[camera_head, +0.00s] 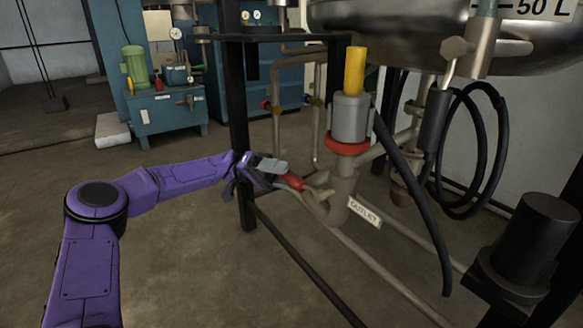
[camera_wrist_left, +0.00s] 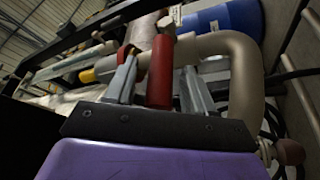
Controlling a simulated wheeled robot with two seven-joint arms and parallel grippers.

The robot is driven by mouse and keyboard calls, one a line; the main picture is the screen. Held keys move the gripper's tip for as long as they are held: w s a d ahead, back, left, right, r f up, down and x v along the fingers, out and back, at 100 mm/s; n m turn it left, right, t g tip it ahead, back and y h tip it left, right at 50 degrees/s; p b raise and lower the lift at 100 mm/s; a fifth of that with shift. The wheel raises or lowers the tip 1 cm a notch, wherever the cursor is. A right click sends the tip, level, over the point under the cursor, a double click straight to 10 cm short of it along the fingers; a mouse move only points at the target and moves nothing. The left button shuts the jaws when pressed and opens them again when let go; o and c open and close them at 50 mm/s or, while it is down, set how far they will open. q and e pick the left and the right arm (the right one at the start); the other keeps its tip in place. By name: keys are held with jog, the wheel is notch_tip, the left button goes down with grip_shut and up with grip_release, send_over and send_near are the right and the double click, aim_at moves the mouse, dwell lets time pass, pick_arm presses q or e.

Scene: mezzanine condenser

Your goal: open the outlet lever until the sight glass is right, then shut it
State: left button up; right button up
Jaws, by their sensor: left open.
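The outlet lever has a red handle (camera_head: 294,181) and sits on the grey outlet pipe (camera_head: 342,190), beside the white OUTLET label (camera_head: 364,210). My left gripper (camera_head: 281,173) is open at the handle's near end. In the left wrist view the red handle (camera_wrist_left: 160,72) stands between my two open grey fingers, with no clear grip on it. A bent grey-beige pipe (camera_wrist_left: 238,70) curves just beyond. I cannot pick out the sight glass for certain. My right gripper is not in view.
A black frame post (camera_head: 240,120) stands close behind my left gripper, with a low rail below. A grey valve body with a red ring (camera_head: 348,145) and yellow top rises above the outlet. Black hoses (camera_head: 412,180) hang to the right.

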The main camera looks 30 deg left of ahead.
pick_arm(q)
jog(key=shift+x, duration=1)
grip_shut()
jog(key=shift+f, duration=0.1)
